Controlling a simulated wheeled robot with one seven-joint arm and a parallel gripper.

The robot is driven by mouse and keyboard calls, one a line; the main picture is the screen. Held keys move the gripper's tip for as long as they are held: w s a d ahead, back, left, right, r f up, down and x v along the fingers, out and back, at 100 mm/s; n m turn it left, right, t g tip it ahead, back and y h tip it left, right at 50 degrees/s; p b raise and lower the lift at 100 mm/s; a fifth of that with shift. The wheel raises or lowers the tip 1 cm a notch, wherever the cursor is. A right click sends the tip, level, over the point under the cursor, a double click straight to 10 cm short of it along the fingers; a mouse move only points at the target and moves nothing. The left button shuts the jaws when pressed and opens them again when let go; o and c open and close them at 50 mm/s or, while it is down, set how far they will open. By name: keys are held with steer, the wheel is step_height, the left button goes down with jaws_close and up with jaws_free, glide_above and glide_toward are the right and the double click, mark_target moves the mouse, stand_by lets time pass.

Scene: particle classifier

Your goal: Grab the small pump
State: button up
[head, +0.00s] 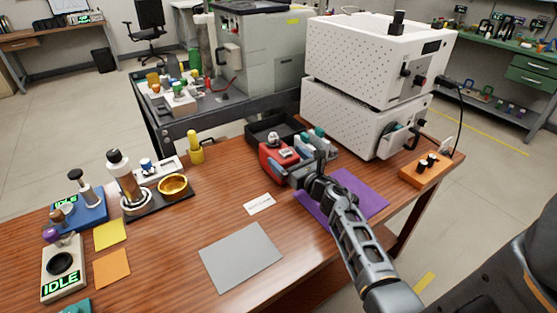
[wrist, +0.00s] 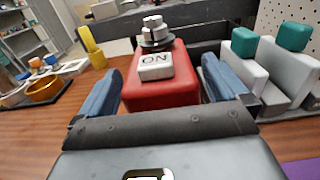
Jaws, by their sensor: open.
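A red box-shaped device (head: 275,158), seemingly the small pump, stands on the wooden table in front of a black tray. In the wrist view the red device (wrist: 176,92) has a white button marked ON and a metal knob on top. My gripper (head: 290,180) is at the device's near side. In the wrist view my gripper (wrist: 163,88) is open, with one blue-grey finger on each side of the red body. I cannot tell if either finger touches it. The device's lower near part is hidden by my gripper.
White teal-capped containers (wrist: 255,65) stand close to the right finger. The black tray (head: 262,130) and white perforated machine (head: 340,115) are behind. A purple mat (head: 370,185) lies under my arm. A grey mat (head: 240,256) and clear tabletop lie to the left.

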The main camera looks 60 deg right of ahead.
steer(key=shift+x, duration=1.65)
steer(key=shift+a, duration=0.1)
steer(key=shift+c, duration=0.5)
